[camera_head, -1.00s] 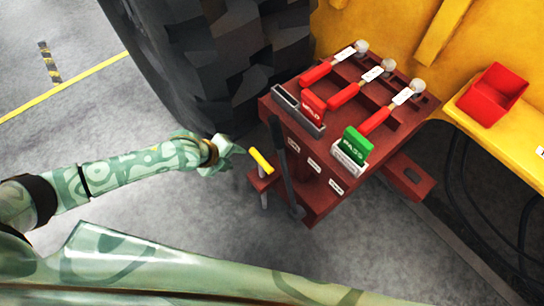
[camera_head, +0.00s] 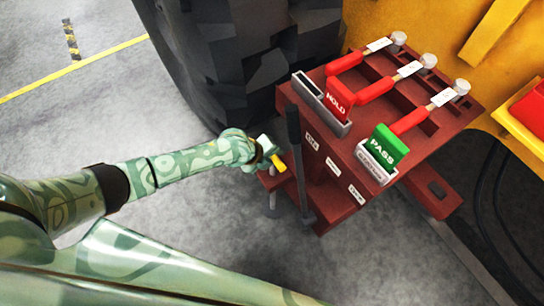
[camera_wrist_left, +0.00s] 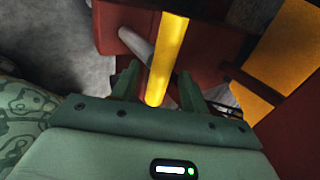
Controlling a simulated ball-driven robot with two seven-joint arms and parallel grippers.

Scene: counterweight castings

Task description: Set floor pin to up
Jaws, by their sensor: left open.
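The floor pin has a yellow crossbar handle (camera_head: 278,163) and a grey shaft (camera_head: 272,202) below it, at the left side of the dark red stand (camera_head: 330,210). My left gripper (camera_head: 267,149) is at the handle and hides part of it. In the left wrist view the yellow handle (camera_wrist_left: 168,55) runs between the two open fingers of my left gripper (camera_wrist_left: 158,90), with the grey shaft (camera_wrist_left: 133,42) beside it. I cannot tell whether a finger touches the handle. My right gripper is out of view.
A dark upright lever (camera_head: 294,150) stands just right of the handle. The stand carries red-handled levers (camera_head: 376,88), a red HOLD card (camera_head: 339,99) and a green PASS card (camera_head: 382,148). A large black tyre (camera_head: 245,60) is behind. Grey floor (camera_head: 90,120) is clear at left.

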